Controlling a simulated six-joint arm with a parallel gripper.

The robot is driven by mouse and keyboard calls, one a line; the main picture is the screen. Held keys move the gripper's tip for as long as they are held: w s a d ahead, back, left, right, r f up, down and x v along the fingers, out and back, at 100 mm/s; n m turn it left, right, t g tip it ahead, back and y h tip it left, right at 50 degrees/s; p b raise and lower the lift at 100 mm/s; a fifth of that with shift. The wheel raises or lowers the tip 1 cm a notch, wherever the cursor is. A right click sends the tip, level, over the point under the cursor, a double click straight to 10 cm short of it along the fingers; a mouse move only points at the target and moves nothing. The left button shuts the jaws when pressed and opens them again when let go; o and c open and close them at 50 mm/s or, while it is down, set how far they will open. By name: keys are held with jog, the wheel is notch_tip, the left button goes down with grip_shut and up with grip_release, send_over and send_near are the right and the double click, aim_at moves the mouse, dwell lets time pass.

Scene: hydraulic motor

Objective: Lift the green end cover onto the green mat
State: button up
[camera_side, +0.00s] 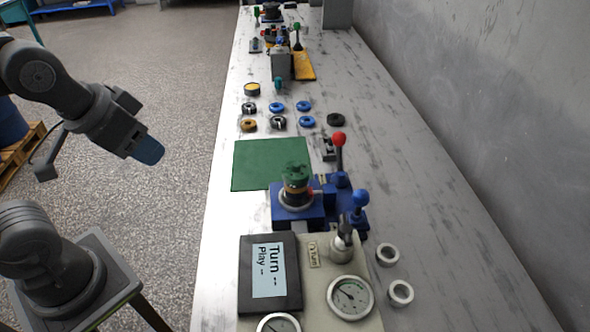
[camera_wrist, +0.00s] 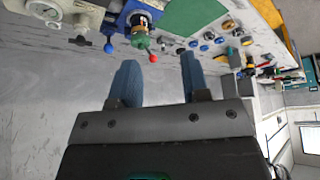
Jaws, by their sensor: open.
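The green end cover (camera_side: 296,177) sits on top of the motor on the blue fixture (camera_side: 318,206), beside the front edge of the green mat. It also shows in the wrist view (camera_wrist: 139,38) near the top. The green mat (camera_side: 262,163) lies flat and bare on the bench, behind the fixture in the side view; part of it shows in the wrist view (camera_wrist: 190,14). My gripper (camera_side: 150,152) hangs off the bench to the left, well apart from the cover. In the wrist view its two blue fingers (camera_wrist: 160,80) are spread wide with nothing between them.
A red-knobbed lever (camera_side: 339,142) and a blue-knobbed lever (camera_side: 360,199) stand right of the cover. A panel with gauges (camera_side: 350,297) and a display (camera_side: 268,268) is in front. Several rings (camera_side: 278,107) lie behind the mat. A wall (camera_side: 480,100) bounds the bench's right.

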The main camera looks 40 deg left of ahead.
jog(key=o, duration=1)
jog(key=shift+c, duration=0.2)
jog(key=w+d+r+m+g, duration=0.1)
jog(key=w+r+m, duration=0.2)
jog(key=w, duration=0.3)
jog(key=m+g, duration=0.5)
jog(key=m, duration=0.6)
send_over(296, 164)
notch_tip(296, 164, down, 7)
notch_tip(296, 164, down, 13)
jog(key=shift+f, duration=0.1)
